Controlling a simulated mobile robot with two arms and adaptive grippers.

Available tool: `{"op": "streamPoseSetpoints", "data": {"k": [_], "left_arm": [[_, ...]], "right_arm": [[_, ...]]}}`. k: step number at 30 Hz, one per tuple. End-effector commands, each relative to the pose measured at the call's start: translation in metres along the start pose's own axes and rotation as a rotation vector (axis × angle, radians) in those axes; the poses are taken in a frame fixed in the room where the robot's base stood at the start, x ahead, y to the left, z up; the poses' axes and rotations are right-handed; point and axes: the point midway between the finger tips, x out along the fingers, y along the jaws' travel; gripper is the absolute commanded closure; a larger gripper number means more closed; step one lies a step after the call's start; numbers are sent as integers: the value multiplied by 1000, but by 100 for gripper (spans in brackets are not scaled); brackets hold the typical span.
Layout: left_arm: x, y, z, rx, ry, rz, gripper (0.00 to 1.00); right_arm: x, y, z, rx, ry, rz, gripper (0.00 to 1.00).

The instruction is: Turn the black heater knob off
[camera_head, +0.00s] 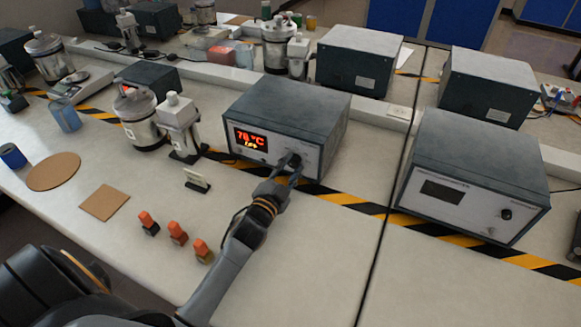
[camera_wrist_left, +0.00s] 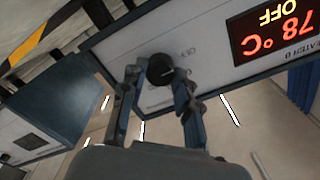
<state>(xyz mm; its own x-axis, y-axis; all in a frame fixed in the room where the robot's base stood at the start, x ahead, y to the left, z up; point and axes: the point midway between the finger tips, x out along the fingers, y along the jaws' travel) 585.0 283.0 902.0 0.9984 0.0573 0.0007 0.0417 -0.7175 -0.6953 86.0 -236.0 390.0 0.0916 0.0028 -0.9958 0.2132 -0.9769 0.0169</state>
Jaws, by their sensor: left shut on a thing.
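The heater (camera_head: 290,105) is a dark grey box with a white front panel. Its lit red display (camera_head: 250,139) reads 78 °C; in the wrist view the display (camera_wrist_left: 275,30) appears upside down, with OFF beside the temperature. The round black heater knob (camera_wrist_left: 160,69) is on the panel, with a light mark on its face. My left gripper (camera_head: 292,161) is at the right part of the panel, its fingers on either side of the knob and shut on it. In the head view the fingers largely hide the knob. My right gripper is not in view.
A second heater box (camera_head: 474,175) with a dark display stands to the right. Metal vessels (camera_head: 140,118) stand to the left. A small sign (camera_head: 196,181) and several orange-topped items (camera_head: 177,233) are on the bench left of my arm. Striped tape (camera_head: 350,203) runs along the heater's front.

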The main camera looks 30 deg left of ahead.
Motion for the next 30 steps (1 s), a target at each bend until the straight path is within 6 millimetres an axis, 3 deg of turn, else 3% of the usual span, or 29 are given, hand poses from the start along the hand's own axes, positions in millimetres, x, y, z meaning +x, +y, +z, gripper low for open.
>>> {"op": "streamPoseSetpoints", "data": {"k": [1, 4, 16, 30], "left_arm": [[0, 1, 1, -2, -2, 2, 65], [0, 1, 1, -2, -2, 2, 46], [-7, 1, 0, 0, -1, 1, 46], [-98, 1, 1, -1, -4, 3, 46]], "right_arm": [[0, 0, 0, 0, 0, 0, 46], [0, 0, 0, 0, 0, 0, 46], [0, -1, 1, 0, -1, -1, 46], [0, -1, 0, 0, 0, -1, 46]]}}
